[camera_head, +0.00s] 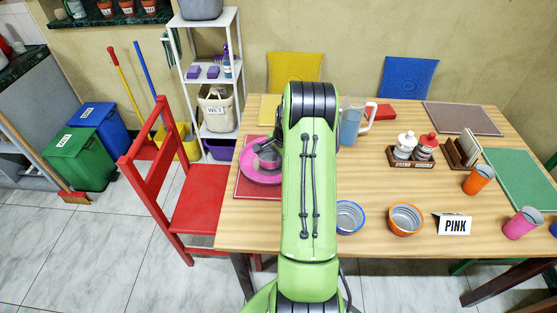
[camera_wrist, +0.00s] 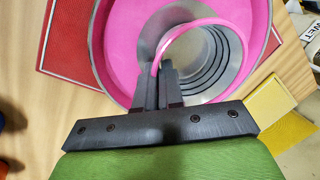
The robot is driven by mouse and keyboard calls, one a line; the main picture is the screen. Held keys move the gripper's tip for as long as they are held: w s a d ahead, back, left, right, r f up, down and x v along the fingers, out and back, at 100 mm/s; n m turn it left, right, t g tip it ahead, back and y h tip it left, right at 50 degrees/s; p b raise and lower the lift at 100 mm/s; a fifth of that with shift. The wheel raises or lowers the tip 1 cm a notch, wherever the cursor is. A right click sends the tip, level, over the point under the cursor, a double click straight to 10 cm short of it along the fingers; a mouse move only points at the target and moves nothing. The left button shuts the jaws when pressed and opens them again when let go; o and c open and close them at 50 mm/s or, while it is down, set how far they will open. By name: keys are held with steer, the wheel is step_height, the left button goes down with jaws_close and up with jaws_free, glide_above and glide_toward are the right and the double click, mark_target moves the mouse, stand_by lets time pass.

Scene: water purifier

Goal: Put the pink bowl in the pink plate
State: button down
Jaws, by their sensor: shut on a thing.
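The pink plate (camera_head: 255,178) lies on a red placemat at the left end of the table; its pink rim also fills the top of the wrist view (camera_wrist: 116,45). The pink bowl (camera_head: 270,161), with a grey ribbed inside, is upright over the plate's middle. In the wrist view the bowl (camera_wrist: 222,62) lies within the plate's outline; I cannot tell whether it touches the plate. My gripper (camera_wrist: 160,72) is shut on the bowl's near rim. In the head view my gripper (camera_head: 262,146) is partly hidden by my arm.
A red chair (camera_head: 190,200) stands at the table's left end.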

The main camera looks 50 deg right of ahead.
steer(key=shift+f, duration=0.15)
steer(key=c, duration=1.3)
jaws_free()
steer(key=shift+o, duration=0.2)
